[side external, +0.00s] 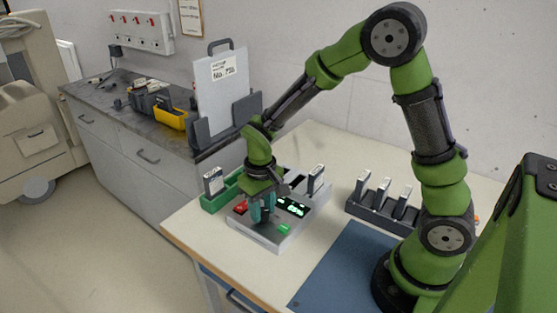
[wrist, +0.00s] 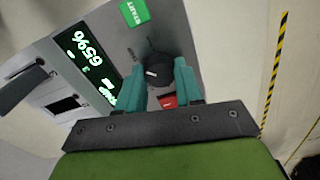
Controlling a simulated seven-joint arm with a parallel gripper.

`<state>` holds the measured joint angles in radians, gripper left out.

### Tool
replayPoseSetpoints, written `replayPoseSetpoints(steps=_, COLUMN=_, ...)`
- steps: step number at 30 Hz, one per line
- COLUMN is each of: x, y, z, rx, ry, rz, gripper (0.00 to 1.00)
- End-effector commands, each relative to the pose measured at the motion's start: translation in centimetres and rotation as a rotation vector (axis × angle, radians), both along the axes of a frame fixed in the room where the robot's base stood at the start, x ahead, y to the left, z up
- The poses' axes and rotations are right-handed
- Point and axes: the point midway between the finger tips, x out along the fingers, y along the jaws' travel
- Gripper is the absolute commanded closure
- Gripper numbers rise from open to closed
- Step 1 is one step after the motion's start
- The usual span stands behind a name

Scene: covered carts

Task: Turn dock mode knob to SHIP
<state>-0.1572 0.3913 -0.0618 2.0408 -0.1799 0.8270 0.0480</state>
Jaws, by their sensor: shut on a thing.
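The dock (side external: 268,232) is a light grey panel box on the table. It carries a black round mode knob (wrist: 157,70) with a light pointer mark, seen in the wrist view. My gripper (wrist: 160,82) has teal fingers on either side of the knob and is shut on it. In the side view my gripper (side external: 262,212) reaches down onto the dock's front left part and hides the knob. A green START button (wrist: 134,12), a lit display (wrist: 86,62) reading 65% and a red part (wrist: 168,101) are near the knob.
A green tray (side external: 212,204) with an upright module stands left of the dock. A dark rack (side external: 378,214) with several upright modules stands to the right.

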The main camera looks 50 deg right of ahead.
Motion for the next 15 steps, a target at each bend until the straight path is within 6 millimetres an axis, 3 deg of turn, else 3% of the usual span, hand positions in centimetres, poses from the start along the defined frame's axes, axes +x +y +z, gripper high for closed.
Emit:
replayPoseSetpoints(steps=11, x=0.06, y=0.03, z=0.15, rx=0.002, ry=-0.002, rz=-0.006, gripper=0.95)
replayPoseSetpoints(steps=12, x=0.06, y=0.03, z=0.15, rx=0.002, ry=-0.002, rz=-0.006, gripper=0.63)
replayPoseSetpoints(steps=15, x=0.06, y=0.03, z=0.12, rx=0.001, ry=-0.002, rz=-0.005, gripper=0.48)
